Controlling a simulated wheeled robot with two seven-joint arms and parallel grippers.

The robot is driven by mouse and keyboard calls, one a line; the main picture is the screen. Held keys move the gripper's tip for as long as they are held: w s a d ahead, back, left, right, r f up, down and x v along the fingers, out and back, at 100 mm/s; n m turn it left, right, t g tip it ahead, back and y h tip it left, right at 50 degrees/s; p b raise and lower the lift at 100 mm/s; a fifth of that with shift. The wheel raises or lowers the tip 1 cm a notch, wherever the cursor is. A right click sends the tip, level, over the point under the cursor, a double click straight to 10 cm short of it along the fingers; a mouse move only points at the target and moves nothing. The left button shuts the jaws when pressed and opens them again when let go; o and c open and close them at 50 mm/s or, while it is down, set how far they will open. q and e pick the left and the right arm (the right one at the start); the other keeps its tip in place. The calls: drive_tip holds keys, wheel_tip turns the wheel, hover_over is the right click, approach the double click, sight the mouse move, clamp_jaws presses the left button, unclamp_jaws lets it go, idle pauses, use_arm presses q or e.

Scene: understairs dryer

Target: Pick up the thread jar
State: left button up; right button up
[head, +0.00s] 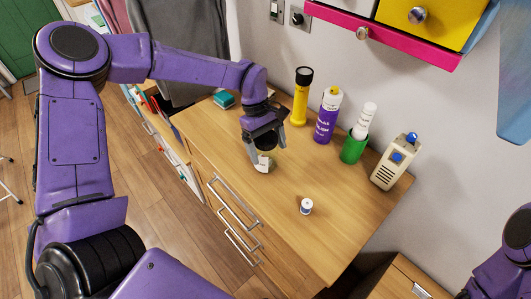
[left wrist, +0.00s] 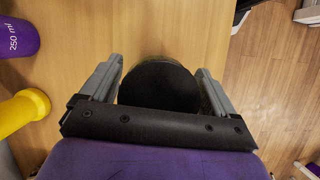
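A small jar (head: 264,164) with a pale label stands on the wooden dresser top; it appears to be the thread jar. Its round black lid (left wrist: 159,86) fills the middle of the left wrist view. My left gripper (head: 268,152) points down over the jar, with one finger on each side of it. The fingers are spread about the jar's width, and the gripper looks open; contact with the jar's sides is hard to make out. My right gripper is out of view.
A small white spool-like item (head: 306,206) stands nearer the front right. Along the wall are a yellow flashlight (head: 301,100), a purple bottle (head: 326,118), a green cup (head: 354,146) and a beige device (head: 393,164). A pink-edged drawer unit (head: 400,38) hangs above.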

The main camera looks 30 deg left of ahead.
use_arm(q)
drive_tip(key=c, duration=0.7)
drive_tip(key=shift+w, duration=0.1)
drive_tip(key=shift+r, duration=0.6)
drive_tip(key=s+a+r+b, duration=0.1)
drive_tip(key=s+r, duration=0.3)
drive_tip(key=s+a+r+b, duration=0.1)
drive_tip(key=s+a+r, duration=0.1)
drive_tip(key=s+r, duration=0.2)
drive_tip(key=s+a+r+b, duration=0.1)
drive_tip(key=s+r, duration=0.2)
drive_tip(key=s, duration=0.2)
drive_tip(key=shift+s+a+r, duration=0.15)
drive_tip(key=shift+a+r, duration=0.25)
